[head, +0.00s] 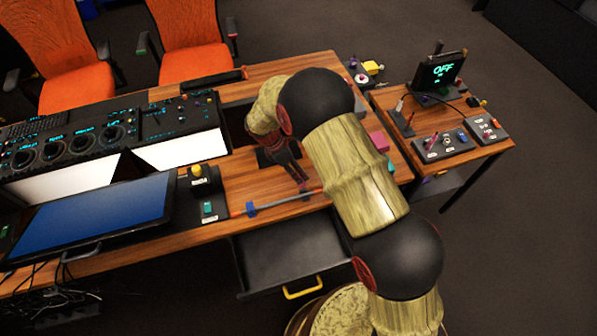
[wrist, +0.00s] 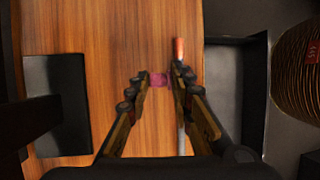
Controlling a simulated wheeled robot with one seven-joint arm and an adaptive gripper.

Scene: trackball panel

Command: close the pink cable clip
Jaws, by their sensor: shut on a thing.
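The pink cable clip (wrist: 159,80) sits between my fingertips in the wrist view, with a finger against each side. My gripper (wrist: 160,79) is shut on it. The grey cable (wrist: 181,140) with an orange end (wrist: 179,48) runs along the right finger, which hides part of it. In the head view my gripper (head: 302,184) reaches down to the right part of the cable (head: 275,202). The clip (head: 305,194) shows there only as a small purplish patch at the fingertips. I cannot tell whether its lid is fully down.
A blue clip (head: 250,208) is on the cable's left part. An open drawer (head: 285,258) with a yellow handle (head: 303,289) juts out below the table edge. A monitor (head: 95,222) and a yellow-knobbed device (head: 199,180) stand left. A pink block (head: 379,141) lies right of my arm.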

